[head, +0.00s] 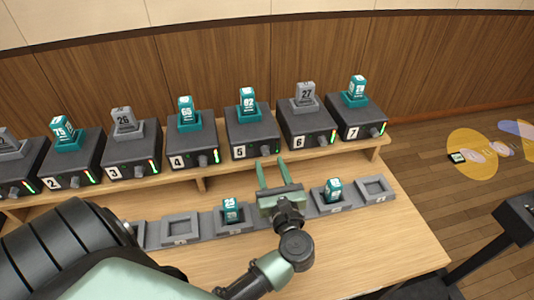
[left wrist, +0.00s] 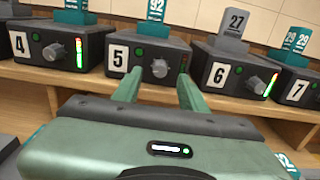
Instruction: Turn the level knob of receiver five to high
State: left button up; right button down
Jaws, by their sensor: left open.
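Receiver five (head: 251,132) is a dark box labelled 5 on the raised shelf, with a teal pack marked 92 (head: 248,97) on top. It also shows in the left wrist view (left wrist: 142,52). Its level knob (left wrist: 160,68) is grey, on the front face between a green light and a level bar that looks mostly dark. My left gripper (head: 270,162) is open and empty, its two green fingers pointing at receiver five just below and in front of the knob (head: 265,150). In the left wrist view the fingertips (left wrist: 157,78) show either side below the knob. My right gripper is not in view.
Receiver four (head: 191,146) and receiver six (head: 307,128) stand close on either side, with lit level bars. Below the shelf, a row of grey trays on the desk holds teal packs (head: 231,211) (head: 333,190). The wooden desk front (head: 380,245) is clear.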

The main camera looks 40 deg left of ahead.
aim_at(266, 155)
pick_arm(q)
jog(key=x, duration=0.2)
jog(key=shift+w+a, duration=0.25)
jog(key=shift+a, duration=0.05)
jog(key=shift+w+a+p, duration=0.3)
jog(key=shift+a, duration=0.05)
jog(key=shift+f, duration=0.1)
jog(key=shift+c, duration=0.5)
grip_shut()
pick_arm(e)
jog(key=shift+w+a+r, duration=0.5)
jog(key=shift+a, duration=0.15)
pick_arm(q)
jog(key=shift+m, duration=0.3)
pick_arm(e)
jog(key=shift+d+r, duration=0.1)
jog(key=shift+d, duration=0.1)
